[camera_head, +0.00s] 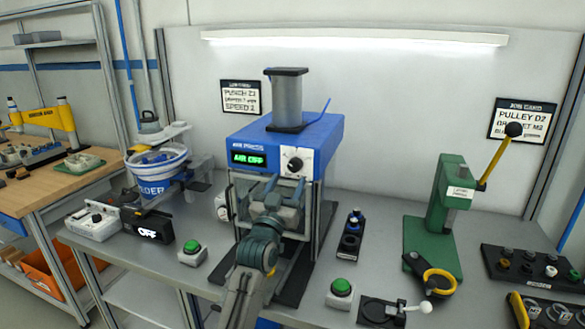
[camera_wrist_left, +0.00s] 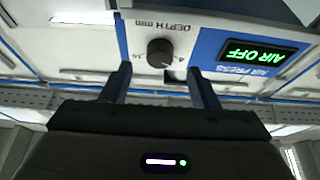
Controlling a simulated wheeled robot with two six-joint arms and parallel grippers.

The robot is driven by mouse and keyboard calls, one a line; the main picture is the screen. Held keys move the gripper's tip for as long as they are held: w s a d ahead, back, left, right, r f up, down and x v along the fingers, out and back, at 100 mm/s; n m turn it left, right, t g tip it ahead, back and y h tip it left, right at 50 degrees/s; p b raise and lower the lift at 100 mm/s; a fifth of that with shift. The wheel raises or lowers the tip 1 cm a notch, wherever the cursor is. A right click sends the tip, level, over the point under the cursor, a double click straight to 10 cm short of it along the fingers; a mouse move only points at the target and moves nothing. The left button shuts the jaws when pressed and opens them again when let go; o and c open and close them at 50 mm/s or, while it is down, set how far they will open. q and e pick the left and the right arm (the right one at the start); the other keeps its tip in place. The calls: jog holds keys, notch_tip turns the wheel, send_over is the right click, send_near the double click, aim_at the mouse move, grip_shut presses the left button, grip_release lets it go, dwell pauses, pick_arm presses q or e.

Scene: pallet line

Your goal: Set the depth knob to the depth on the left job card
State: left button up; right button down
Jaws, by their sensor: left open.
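The blue air press (camera_head: 318,137) stands at the middle of the bench, its green display (camera_head: 248,159) reading AIR OFF. The depth knob (camera_head: 295,165) is a small black knob on the white front plate, right of the display. In the left wrist view, which is upside down, the knob (camera_wrist_left: 160,52) sits under the label DEPTH mm; its exact setting is too small to read. My left gripper (camera_wrist_left: 160,80) is open and empty, facing the press, with the knob ahead between its fingers and apart from them. The left job card (camera_head: 240,97) hangs on the wall; its depth figure is blurred.
A green start button (camera_head: 191,248) and another green button (camera_head: 341,288) flank the press. A blue-and-white feeder bowl (camera_head: 157,168) is at left. A green lever press (camera_head: 440,215) and a second job card (camera_head: 523,120) are at right.

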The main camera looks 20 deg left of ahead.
aim_at(294, 169)
pick_arm(q)
jog(key=x, duration=0.3)
jog(key=shift+p, duration=0.35)
jog(key=shift+w+r, duration=0.4)
jog(key=shift+w, duration=0.1)
jog(key=shift+w+f, duration=0.1)
jog(key=shift+w, duration=0.1)
jog(key=shift+c, duration=0.2)
